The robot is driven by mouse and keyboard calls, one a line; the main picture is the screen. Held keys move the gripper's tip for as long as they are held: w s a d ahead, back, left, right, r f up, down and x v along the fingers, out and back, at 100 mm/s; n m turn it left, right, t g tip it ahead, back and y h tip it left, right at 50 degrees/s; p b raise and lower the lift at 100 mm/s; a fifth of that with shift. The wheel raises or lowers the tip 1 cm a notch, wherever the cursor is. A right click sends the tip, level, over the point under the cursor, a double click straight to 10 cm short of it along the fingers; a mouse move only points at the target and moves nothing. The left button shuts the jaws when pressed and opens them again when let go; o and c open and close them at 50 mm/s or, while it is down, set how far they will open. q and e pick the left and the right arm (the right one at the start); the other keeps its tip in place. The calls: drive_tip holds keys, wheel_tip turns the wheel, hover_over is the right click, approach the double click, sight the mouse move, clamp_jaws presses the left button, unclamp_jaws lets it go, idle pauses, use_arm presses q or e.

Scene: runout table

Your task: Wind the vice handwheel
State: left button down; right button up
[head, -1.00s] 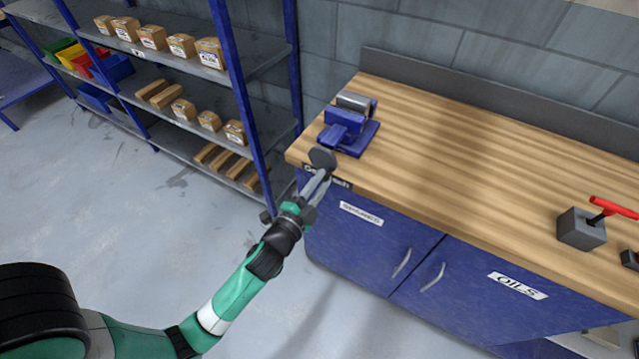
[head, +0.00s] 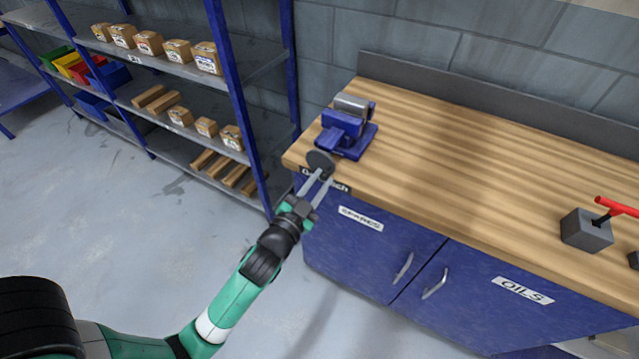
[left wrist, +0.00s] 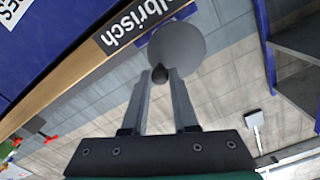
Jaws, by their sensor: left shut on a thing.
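The blue vice (head: 346,130) with a grey cylindrical top is at the left end of the wooden bench. Its dark round handwheel (head: 320,162) faces out over the bench's front left edge. In the left wrist view the handwheel is a grey disc (left wrist: 178,45) with a small dark knob (left wrist: 160,73) near its lower edge. My left gripper (head: 323,176) reaches up to the wheel from the front. In the left wrist view its two fingers (left wrist: 161,78) are shut on the knob, one at each side. My right gripper is not in view.
The bench top (head: 450,140) is clear right of the vice, up to a grey block (head: 586,230) with a red handle. Blue cabinet doors (head: 370,240) are below. A blue-framed shelf (head: 180,70) with boxes stands at the left.

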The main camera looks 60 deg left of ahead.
use_arm(q)
drive_tip(key=c, duration=0.8)
unclamp_jaws()
